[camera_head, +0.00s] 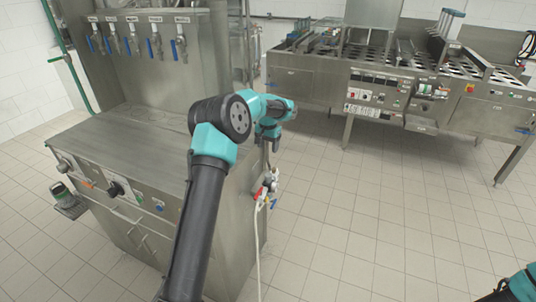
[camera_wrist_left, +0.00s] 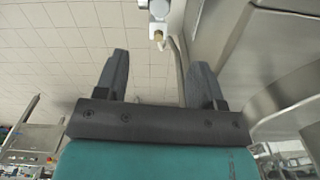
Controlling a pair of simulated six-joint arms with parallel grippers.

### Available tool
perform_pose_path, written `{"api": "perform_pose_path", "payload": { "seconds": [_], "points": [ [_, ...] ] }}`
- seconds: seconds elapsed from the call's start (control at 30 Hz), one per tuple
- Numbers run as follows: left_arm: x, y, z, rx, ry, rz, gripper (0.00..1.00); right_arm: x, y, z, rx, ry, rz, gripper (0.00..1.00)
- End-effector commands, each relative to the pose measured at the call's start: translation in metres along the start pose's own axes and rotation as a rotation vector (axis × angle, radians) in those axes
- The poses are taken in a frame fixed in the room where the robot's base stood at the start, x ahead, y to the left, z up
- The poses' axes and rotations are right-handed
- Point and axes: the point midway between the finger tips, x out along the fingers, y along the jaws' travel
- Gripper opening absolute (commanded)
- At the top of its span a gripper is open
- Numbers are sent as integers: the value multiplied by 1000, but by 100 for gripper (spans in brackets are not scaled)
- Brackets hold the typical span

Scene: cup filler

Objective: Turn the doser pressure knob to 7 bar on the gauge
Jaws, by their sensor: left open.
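My left gripper (camera_wrist_left: 160,60) is open in the left wrist view, with nothing between its two dark fingers. A metal fitting with a brass end (camera_wrist_left: 158,14) shows beyond the fingertips at the top edge; I cannot tell whether it belongs to the doser pressure knob. Red and blue valve fittings (camera_head: 266,190) sit on that side, below my wrist. No gauge reading is legible. My right gripper is out of view.
The steel cabinet (camera_head: 130,135) has a front panel with a black knob (camera_head: 116,189) and several small controls. Blue-handled taps (camera_head: 154,47) line its back. A filling machine (camera_head: 375,95) stands at the back right. The tiled floor (camera_head: 365,210) between is clear.

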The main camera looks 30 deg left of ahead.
Motion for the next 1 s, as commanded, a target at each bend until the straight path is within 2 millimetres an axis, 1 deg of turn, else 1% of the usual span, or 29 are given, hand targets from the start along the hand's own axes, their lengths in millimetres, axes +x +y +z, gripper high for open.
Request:
{"api": "perform_pose_path", "payload": {
  "seconds": [0.1,0.4,0.47,0.57,0.67,0.77,0.8,0.87,0.9,0.97,1.0],
  "points": [
    [-6,0,0,0,1,0,63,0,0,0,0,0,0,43],
    [-7,0,0,0,1,0,63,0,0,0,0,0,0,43],
    [-5,1,0,1,1,1,63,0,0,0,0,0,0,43],
    [4,6,2,7,0,10,63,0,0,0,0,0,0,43],
    [24,18,6,17,4,32,63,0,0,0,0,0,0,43],
    [59,40,17,32,10,71,63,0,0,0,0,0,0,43],
    [75,51,24,37,13,91,63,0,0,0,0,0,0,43],
    [100,68,36,42,20,121,63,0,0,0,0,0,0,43],
    [116,80,46,43,23,142,63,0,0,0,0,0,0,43],
    [138,96,61,43,29,171,63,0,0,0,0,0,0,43],
    [152,107,72,40,32,190,63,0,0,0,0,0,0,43]
  ]
}}
